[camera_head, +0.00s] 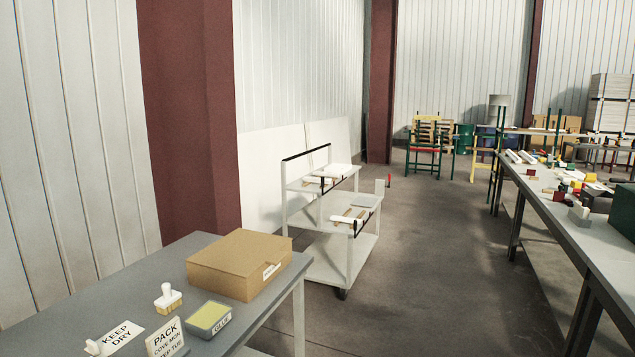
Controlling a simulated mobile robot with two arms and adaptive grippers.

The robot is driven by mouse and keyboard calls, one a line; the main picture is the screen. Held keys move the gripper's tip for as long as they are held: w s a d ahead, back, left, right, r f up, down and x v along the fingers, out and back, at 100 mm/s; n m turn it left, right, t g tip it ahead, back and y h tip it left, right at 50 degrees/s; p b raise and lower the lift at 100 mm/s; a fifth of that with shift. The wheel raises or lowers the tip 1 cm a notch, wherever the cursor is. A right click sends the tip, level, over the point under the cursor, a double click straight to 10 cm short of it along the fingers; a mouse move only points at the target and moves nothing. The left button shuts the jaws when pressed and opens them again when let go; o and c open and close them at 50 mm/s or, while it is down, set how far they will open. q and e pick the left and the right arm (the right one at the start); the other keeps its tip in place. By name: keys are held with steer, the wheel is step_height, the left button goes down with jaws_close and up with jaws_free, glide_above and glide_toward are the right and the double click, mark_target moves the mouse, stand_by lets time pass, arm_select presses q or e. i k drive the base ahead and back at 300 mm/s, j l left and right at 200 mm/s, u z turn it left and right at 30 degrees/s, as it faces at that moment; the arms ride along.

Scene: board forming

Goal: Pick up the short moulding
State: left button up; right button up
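I cannot single out the short moulding with certainty. Pale, bar-like pieces (514,157) lie on the far left part of the long workbench (562,227) at the right; they are small at this distance. Other white and wood-coloured pieces (347,217) lie on the grey cart (357,254) in the middle. A cardboard box (238,262) sits closed on the near grey table (150,262), and its contents are hidden. A small sign (165,337) on that table reads "PACK COVE MOU..." and is partly cut off. Neither of my grippers is in view.
The near table also holds a stamp-like tool (167,298), a glue tray (209,318) and a "KEEP DRY" label (122,335). Chairs (425,145) and barrels stand at the back. Coloured blocks clutter the workbench. The floor (440,270) between cart and workbench is clear.

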mark_target(307, 179)
steer(key=i+l+z, duration=0.35)
steer(key=i, duration=0.35)
steer(key=i+j+z, duration=0.1)
steer(key=i+z, duration=0.3)
steer(key=i, duration=3.3)
steer(key=i+u, duration=0.1)
steer(key=i, duration=0.6)
steer(key=i+l+u, duration=0.1)
steer(key=i, duration=0.65)
steer(key=i+u, duration=0.1)
steer(key=i, duration=0.65)
steer(key=i+l, duration=0.1)
steer(key=i, duration=0.65)
steer(key=i+u, duration=0.65)
steer(key=u, duration=0.25)
